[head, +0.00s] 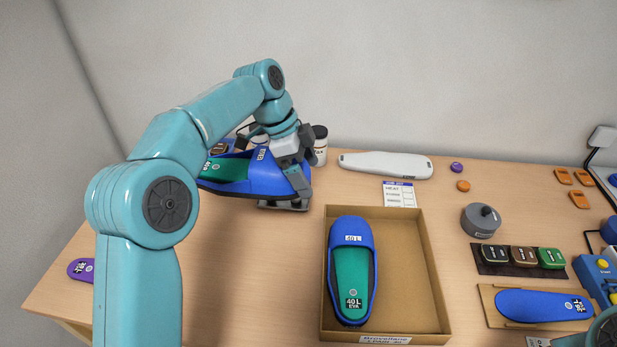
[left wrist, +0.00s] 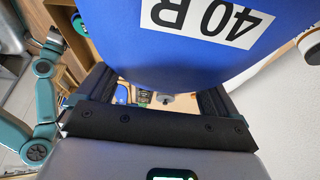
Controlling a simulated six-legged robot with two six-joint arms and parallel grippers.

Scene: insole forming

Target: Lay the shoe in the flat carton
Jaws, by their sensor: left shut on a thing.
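My left gripper (head: 296,182) is shut on a blue shoe (head: 262,176) with a green insole, held left of the flat carton. In the left wrist view the shoe (left wrist: 130,45) fills the top, with a white "40 R" label seen upside down. The open brown carton (head: 420,300) lies on the table. A matching blue shoe (head: 350,225) marked "40 L" lies in its left half, toe away from me. The carton's right half is empty. My arm hides part of the held shoe. My right gripper is out of sight.
A white shoe-shaped form (head: 385,165) and a card (head: 398,194) lie behind the carton. A grey weight (head: 481,221) and a blue insole (head: 540,305) are at right. Bare table lies left of the carton.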

